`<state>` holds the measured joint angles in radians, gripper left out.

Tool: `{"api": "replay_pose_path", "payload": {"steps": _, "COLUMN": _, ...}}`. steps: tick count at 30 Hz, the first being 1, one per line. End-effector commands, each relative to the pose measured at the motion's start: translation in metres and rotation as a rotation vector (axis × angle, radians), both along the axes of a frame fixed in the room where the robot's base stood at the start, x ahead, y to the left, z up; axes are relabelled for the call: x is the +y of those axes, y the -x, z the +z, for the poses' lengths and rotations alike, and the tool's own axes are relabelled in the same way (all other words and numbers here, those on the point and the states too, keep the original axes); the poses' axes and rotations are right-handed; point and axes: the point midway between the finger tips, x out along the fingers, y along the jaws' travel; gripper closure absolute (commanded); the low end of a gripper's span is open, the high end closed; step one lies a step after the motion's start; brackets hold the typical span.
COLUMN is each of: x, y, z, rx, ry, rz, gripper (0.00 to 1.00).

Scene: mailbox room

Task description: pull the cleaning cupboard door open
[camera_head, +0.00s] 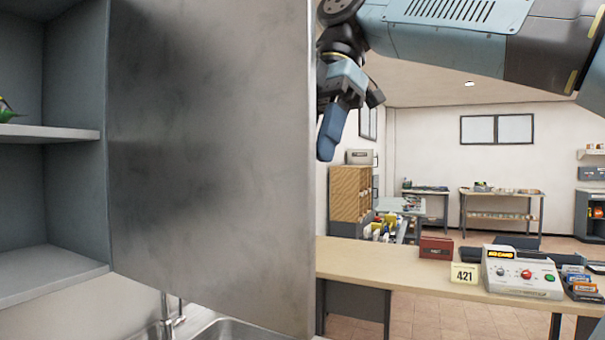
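The cleaning cupboard door (210,150) is a large grey metal panel that fills the middle left of the view. It stands swung out from the cupboard (75,195), whose inside shows at the far left with a shelf (50,132). My gripper (328,145) points down at the door's right edge, with one blue finger showing. It seems to be on the far side of that edge; whether it touches cannot be told. Any second finger and any handle are hidden, so whether the gripper is open or shut is unclear.
A sink with a tap (172,320) lies below the door. A small green object (8,112) sits on the shelf. Open floor lies beyond the counter.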

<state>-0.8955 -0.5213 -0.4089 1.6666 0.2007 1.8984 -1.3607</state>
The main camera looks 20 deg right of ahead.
Motion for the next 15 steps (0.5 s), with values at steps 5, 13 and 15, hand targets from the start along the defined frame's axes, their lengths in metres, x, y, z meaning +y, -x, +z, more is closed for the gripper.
{"api": "replay_pose_path", "payload": {"steps": 5, "x": -0.010, "y": -0.005, "z": 0.028, "rx": -0.001, "ry": 0.000, "rz": 0.001, "gripper": 0.60}}
{"api": "replay_pose_path", "payload": {"steps": 13, "x": -0.018, "y": -0.008, "z": 0.048, "rx": -0.001, "ry": 0.000, "rz": 0.000, "gripper": 0.60}}
{"api": "replay_pose_path", "payload": {"steps": 15, "x": -0.019, "y": -0.008, "z": 0.049, "rx": 0.000, "ry": 0.000, "rz": -0.001, "gripper": 0.60}}
